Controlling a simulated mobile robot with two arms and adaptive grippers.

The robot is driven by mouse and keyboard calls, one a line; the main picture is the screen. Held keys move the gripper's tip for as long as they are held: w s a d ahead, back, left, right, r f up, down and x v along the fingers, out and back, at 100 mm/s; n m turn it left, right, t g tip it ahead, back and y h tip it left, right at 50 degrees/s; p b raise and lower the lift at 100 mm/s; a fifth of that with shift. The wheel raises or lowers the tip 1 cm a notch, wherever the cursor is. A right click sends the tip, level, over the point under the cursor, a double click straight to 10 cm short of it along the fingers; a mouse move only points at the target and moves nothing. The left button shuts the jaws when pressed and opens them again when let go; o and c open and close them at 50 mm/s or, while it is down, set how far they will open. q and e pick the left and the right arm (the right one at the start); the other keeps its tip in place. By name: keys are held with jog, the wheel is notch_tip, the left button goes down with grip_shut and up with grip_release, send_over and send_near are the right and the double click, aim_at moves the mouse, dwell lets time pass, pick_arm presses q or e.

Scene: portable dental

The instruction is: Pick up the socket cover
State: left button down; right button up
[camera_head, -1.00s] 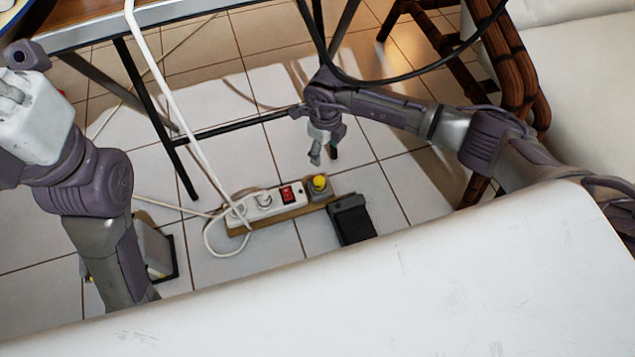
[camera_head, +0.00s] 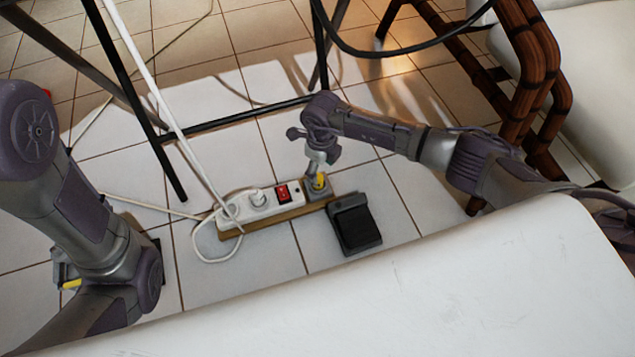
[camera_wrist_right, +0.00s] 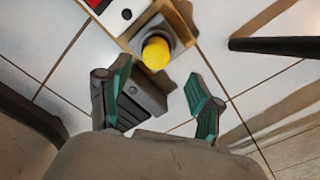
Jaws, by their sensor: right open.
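A round yellow cap (camera_wrist_right: 156,52) sits on a grey square socket base (camera_wrist_right: 178,27) at the end of a wooden board on the floor; I take it as the socket cover. In the head view the yellow cap (camera_head: 320,181) is partly hidden by my right gripper (camera_head: 318,176), which points down at it. In the right wrist view my right gripper (camera_wrist_right: 162,95) is open, with nothing between its green-padded fingers. The cap lies just beyond the fingertips, roughly centred between them.
A white power strip (camera_head: 235,212) with a red switch (camera_head: 283,193) and a plugged-in cable lies left of the cap. A black box-like item (camera_head: 355,226) lies close in front. Black metal table legs (camera_head: 171,172) stand behind. A white surface (camera_head: 400,290) fills the foreground.

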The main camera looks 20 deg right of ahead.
jog(key=f+b, duration=0.3)
jog(key=a+f+b, duration=0.1)
jog(key=f, duration=0.1)
jog(key=shift+f, duration=0.1)
jog(key=shift+c, duration=0.2)
jog(key=c, duration=1)
